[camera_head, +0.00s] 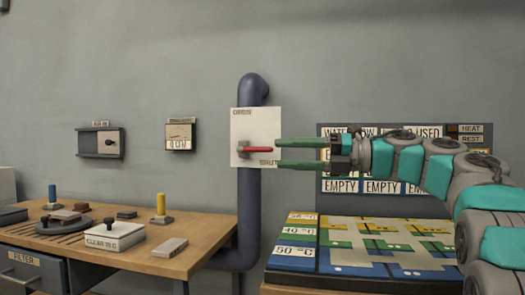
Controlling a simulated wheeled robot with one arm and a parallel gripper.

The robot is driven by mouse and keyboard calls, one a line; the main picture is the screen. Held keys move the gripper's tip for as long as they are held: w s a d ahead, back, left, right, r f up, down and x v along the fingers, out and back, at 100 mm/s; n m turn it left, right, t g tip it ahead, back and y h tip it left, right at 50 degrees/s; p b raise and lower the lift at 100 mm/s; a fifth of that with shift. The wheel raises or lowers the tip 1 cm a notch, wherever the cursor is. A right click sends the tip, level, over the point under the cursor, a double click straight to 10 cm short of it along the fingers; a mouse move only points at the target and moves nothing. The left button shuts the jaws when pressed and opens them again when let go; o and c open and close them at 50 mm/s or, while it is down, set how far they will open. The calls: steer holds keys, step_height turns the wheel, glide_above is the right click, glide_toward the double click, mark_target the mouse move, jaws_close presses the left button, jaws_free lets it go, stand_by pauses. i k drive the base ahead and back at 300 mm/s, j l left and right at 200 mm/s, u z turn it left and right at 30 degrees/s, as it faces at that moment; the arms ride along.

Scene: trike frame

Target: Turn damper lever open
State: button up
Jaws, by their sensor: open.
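The damper lever (258,150) is a red handle on a grey pivot, mounted on a white plate (241,123) on the wall. The plate is marked "OPEN" at the top and "SHUT" at the lower right. The lever points right, roughly level and slightly down, with its tip above the "SHUT" mark. My gripper (281,155) comes in from the right with two green fingers, one above the other. The fingers are apart, and their tips are near the lever's right end. I cannot tell whether they touch it or how far they are in depth.
A dark blue pipe (249,215) runs behind the plate. A label board (345,187) is behind my arm. A coloured board (340,245) lies below it at right. A wooden workbench (205,228) with blocks stands at left. The wall left of the plate has two small devices.

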mark_target(241, 149)
steer(key=i, duration=0.95)
steer(key=i+j, duration=0.1)
steer(key=j, duration=0.25)
